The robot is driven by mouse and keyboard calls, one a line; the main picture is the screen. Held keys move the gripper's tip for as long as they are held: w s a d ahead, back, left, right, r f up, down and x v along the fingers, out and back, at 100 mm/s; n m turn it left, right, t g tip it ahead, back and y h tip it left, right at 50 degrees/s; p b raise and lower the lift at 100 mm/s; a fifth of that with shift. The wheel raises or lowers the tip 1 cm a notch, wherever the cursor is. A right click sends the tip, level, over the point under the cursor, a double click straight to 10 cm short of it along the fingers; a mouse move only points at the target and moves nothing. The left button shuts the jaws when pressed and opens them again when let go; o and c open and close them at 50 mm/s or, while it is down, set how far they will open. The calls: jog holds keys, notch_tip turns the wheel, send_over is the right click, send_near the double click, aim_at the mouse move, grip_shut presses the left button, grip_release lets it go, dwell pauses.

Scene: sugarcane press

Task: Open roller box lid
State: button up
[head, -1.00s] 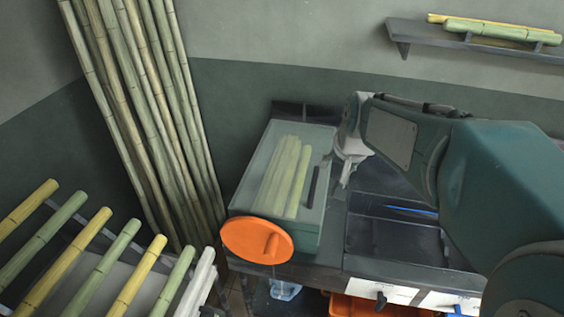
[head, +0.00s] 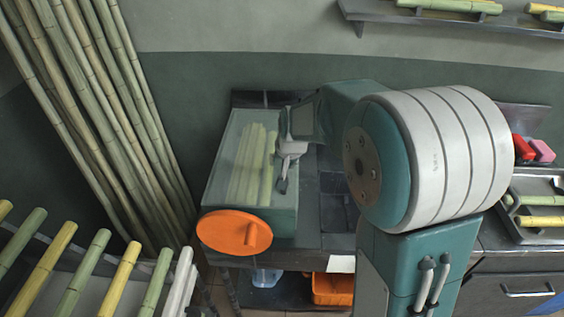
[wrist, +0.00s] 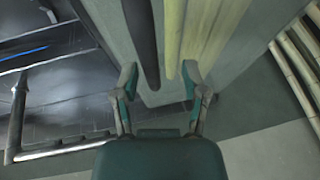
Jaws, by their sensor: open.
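The roller box (head: 270,222) is a grey-green box with a clear lid (head: 226,150). Pale green and yellow canes (head: 245,165) show through the lid. An orange wheel with a knob (head: 234,232) is on its front. A dark bar-shaped handle (wrist: 143,40) runs along the lid; in the head view my gripper mostly hides it. My gripper (head: 284,178) is over the lid's right side. In the wrist view my gripper (wrist: 160,78) is open, its fingers on either side of the handle's end in the picture. I cannot tell whether they touch it.
Tall canes (head: 110,110) lean on the wall at left. A rack of short canes (head: 75,270) stands at front left. A dark counter (head: 335,185) is right of the box. An orange bin (head: 331,289) sits below. A wall shelf (head: 440,18) holds canes.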

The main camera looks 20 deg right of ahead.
jog(key=shift+d+f, duration=0.15)
jog(key=shift+d, duration=0.6)
jog(key=c, duration=0.7)
jog(key=shift+a, duration=0.35)
grip_shut()
